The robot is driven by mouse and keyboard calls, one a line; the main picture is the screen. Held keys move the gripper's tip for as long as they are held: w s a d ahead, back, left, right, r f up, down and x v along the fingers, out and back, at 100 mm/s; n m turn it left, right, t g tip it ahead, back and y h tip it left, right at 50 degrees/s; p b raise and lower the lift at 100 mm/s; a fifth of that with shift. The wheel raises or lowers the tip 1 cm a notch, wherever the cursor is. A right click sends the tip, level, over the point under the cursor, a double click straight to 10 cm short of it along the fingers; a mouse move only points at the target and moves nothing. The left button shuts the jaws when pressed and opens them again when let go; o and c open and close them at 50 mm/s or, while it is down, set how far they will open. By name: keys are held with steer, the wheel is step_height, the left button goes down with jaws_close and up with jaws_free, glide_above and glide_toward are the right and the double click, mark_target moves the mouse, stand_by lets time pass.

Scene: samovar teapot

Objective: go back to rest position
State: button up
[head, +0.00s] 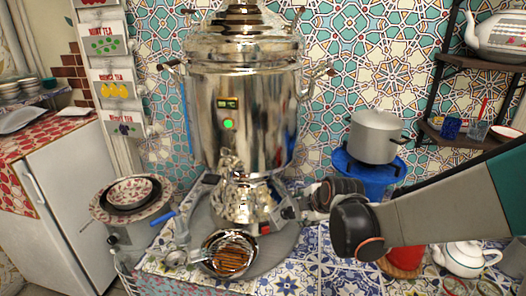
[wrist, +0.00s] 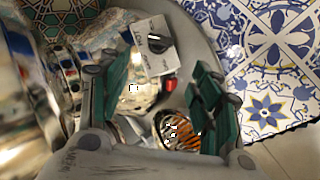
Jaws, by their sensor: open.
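A large chrome samovar (head: 245,120) with a lit green light stands in the middle of the head view. My gripper (head: 294,209) is beside its lower part, to the right, at the end of my arm reaching in from the right. In the wrist view my gripper (wrist: 158,98) shows two green-padded fingers spread wide apart. Nothing is clamped between them. Behind the fingers are shiny metal, a small pale box (wrist: 153,42) and a red part (wrist: 171,85). I cannot tell whether the fingers touch the samovar.
A round dish of brown sticks (head: 229,254) sits in front of the samovar. A steel pot (head: 375,136) stands on a blue burner (head: 370,172) at right. Stacked bowls (head: 131,191) stand at left. A white teapot (head: 464,258) is at lower right. Patterned tiles cover the counter (head: 302,270).

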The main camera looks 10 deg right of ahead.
steer(key=s+r+m, duration=0.3)
steer(key=s+m, duration=0.6)
steer(key=s, duration=0.3)
steer(key=s+r+m+g+h, duration=0.1)
steer(key=s+r+m, duration=0.3)
steer(key=s+m, duration=0.5)
steer(key=s, duration=0.4)
steer(key=shift+r+m+g, duration=0.3)
